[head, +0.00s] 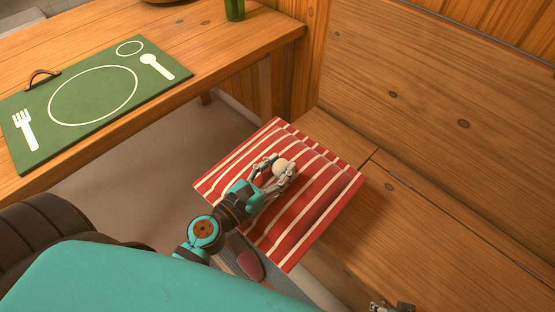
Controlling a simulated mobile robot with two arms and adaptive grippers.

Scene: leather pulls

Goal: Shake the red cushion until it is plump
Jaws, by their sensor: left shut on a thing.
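The red cushion (318,158) with white stripes is in the middle of the head view, at the left end of the wooden bench. Its left part reaches out over the floor. I cannot tell whether it rests on the bench or hangs just above it. My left gripper (279,174) is over the middle of the cushion, shut on it. A pale rounded bit shows between the fingers, and the fingers hide the cloth under them. Only a small part of my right gripper (391,307) shows at the bottom edge, away from the cushion.
The wooden bench (420,225) with its high back runs to the right, and its seat is bare there. A wooden table (215,45) stands at upper left with a green place mat (60,140), a brown leather pull (42,77) and a green glass (234,9).

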